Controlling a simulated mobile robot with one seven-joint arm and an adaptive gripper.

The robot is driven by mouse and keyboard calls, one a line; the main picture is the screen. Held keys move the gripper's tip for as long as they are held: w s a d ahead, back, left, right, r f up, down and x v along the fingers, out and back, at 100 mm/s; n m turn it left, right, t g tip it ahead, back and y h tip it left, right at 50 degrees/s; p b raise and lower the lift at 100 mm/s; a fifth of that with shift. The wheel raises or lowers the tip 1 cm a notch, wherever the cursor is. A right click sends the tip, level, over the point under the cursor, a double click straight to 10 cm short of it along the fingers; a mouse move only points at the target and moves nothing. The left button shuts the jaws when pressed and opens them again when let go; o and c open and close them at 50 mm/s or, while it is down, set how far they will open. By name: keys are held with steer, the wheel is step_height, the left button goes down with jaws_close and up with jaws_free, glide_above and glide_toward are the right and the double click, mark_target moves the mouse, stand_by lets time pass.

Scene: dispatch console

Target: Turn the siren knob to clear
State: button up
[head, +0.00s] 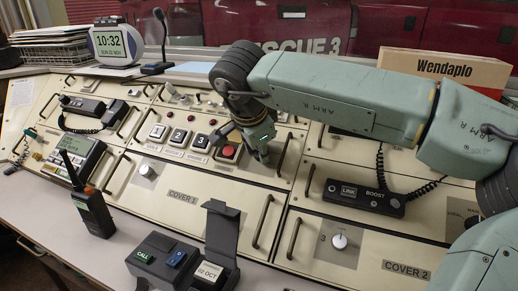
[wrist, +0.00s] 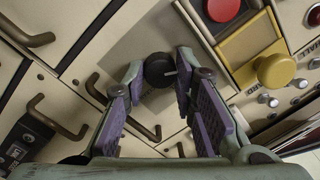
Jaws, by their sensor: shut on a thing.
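A dark round knob (wrist: 158,70) with a pale pointer line sits on a plain plate in the wrist view, between the fingertips of my gripper (wrist: 157,77). The pads are shut on its sides. No siren label or clear mark can be read around it, so its name and setting cannot be told. In the head view my gripper (head: 257,148) reaches down to the console, just right of a red button, and hides the knob.
The red button (head: 228,151) is close left of my gripper. A yellow knob-like button (wrist: 275,70) is also near it in the wrist view. Bar handles (wrist: 60,118) stand around. A radio (head: 92,212) stands front left.

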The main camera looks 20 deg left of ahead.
jaws_close()
steer(key=shift+f+m+b, duration=0.15)
steer(key=shift+m+b, duration=0.25)
steer(key=shift+b, duration=0.05)
steer(key=shift+f+m+b, duration=0.1)
steer(key=shift+m+b, duration=0.5)
steer(key=m+b, duration=0.3)
steer(key=m, duration=0.1)
steer(key=shift+s+m+t, duration=0.1)
steer(key=shift+m+t, duration=0.2)
steer(key=m+b, duration=0.2)
steer(key=m, duration=0.2)
steer(key=m+b, duration=0.1)
steer(key=m, duration=0.2)
steer(key=m+b, duration=0.1)
steer(key=m, duration=0.3)
steer(key=shift+a+t+h, duration=0.15)
steer(key=shift+t+h, duration=0.15)
steer(key=shift+h, duration=0.1)
steer(key=m+b, duration=0.1)
steer(key=m, duration=0.5)
steer(key=shift+h+b, duration=0.3)
steer(key=shift+b, duration=0.1)
steer(key=shift+m, duration=0.4)
